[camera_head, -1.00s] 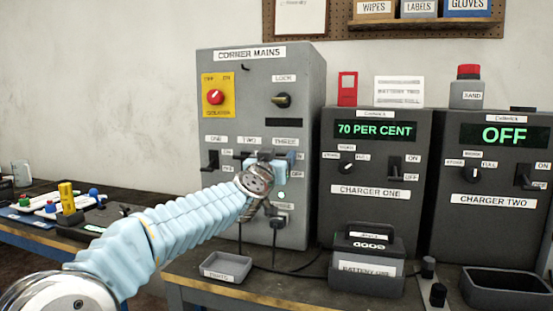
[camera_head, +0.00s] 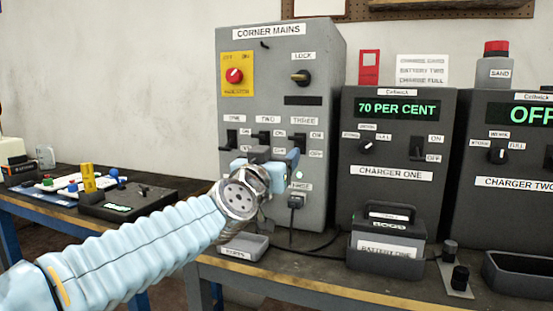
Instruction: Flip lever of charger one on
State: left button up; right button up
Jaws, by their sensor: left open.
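Charger one (camera_head: 400,190) is a dark grey box whose green display (camera_head: 398,108) reads 70 PER CENT. Its black lever (camera_head: 417,147) is on the right of its front, beside ON and OFF labels; it is small, and I cannot tell its position for sure. My left gripper (camera_head: 266,160) is open in front of the lower levers of the grey Corner Mains cabinet (camera_head: 325,90), left of charger one and apart from its lever. The gripper partly hides the cabinet's levers two and three; contact there cannot be told. My right gripper is not in view.
A battery unit (camera_head: 388,235) stands before charger one. Charger two (camera_head: 510,215), reading OFF, is cut by the right edge. A small parts tray (camera_head: 243,247), cables and a dark tray (camera_head: 520,275) lie on the bench. A red isolator knob (camera_head: 234,76) is on the cabinet.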

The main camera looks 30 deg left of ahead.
aim_at(417, 158)
jog(key=k+l, duration=0.2)
jog(key=k, duration=0.3)
jog(key=k+l, duration=0.15)
jog(key=k, duration=0.35)
